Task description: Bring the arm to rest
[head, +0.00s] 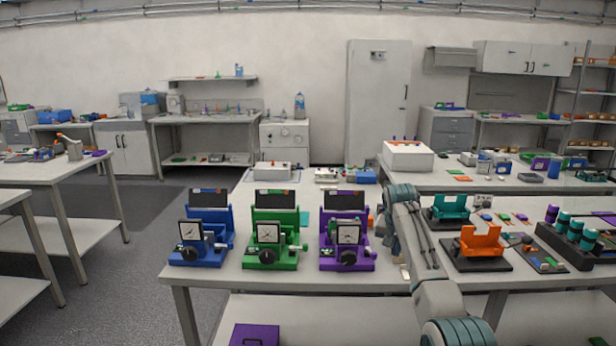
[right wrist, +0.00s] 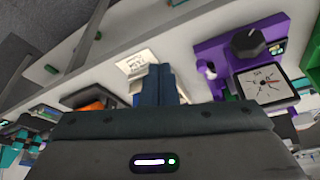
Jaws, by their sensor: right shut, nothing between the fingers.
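My right arm rises from the bottom of the head view, bends at a teal joint, and its dark right gripper (head: 390,236) hangs over the bench (head: 300,281), just right of the purple cycler (head: 347,262). In the right wrist view the fingers of the right gripper (right wrist: 160,84) are together with nothing between them. The purple cycler, with a dial and black knob, shows at the right there (right wrist: 215,60). A white printed card (right wrist: 138,66) lies on the bench by the fingertips. My left gripper is not in view.
A green cycler (head: 268,257) and a blue cycler (head: 197,253) stand left of the purple one. Right of my arm are an orange holder (head: 480,243), a teal holder (head: 447,211) and a black rack (head: 565,245) of cylinders. The bench's front strip is mostly clear.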

